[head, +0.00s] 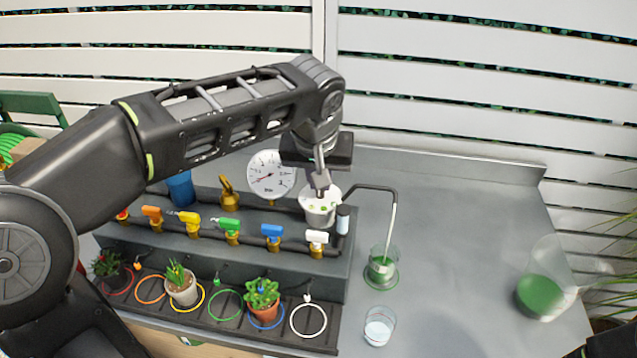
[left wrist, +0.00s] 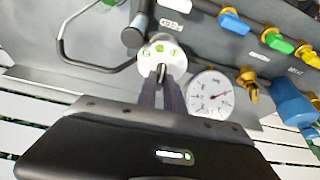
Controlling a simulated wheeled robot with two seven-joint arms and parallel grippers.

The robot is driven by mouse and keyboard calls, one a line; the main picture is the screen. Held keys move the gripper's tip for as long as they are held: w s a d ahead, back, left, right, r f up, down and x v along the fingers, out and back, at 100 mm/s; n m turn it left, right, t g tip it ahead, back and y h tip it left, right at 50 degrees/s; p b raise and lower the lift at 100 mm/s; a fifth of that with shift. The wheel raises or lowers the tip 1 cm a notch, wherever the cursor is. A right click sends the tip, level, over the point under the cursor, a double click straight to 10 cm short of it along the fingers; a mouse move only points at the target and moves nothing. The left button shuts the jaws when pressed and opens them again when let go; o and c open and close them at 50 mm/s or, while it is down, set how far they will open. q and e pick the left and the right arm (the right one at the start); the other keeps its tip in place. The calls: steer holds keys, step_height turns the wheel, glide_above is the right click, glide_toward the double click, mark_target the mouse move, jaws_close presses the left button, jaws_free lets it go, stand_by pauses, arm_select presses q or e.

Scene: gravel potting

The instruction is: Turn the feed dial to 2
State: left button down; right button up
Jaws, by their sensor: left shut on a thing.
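The feed dial (head: 318,212) is a pale round cap with green marks at the right end of the dark pipe console. It also shows in the left wrist view (left wrist: 172,62), where a small dark pointer or knob stands at its middle. My left gripper (head: 322,188) reaches down onto it from above. In the left wrist view its fingers (left wrist: 161,78) are shut on the knob of the dial. The numbers are too small to read, so I cannot tell the setting.
A pressure gauge (head: 270,174) stands left of the dial. Several coloured valves (head: 230,227) line the console above potted plants (head: 262,295) and coloured rings. A spout ends over a glass with green contents (head: 383,265). An empty-looking glass (head: 379,327) and a large green-filled vessel (head: 540,294) stand right.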

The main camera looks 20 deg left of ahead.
arm_select(q)
steer(key=shift+w+d+n+g+y+b, duration=0.15)
steer(key=shift+n+g+y+b, duration=0.3)
steer(key=shift+n, duration=1.15)
steer(key=c, duration=1.5)
jaws_free()
steer(key=shift+o, duration=0.2)
steer(key=shift+s+d+r, duration=0.1)
steer(key=shift+s+r, duration=0.1)
steer(key=shift+r, duration=0.35)
steer(key=p+v, duration=0.1)
steer(key=v, duration=0.5)
steer(key=shift+s+d+r+p, duration=0.15)
steer(key=shift+s+r+p, duration=0.05)
steer(key=shift+r+p, duration=0.1)
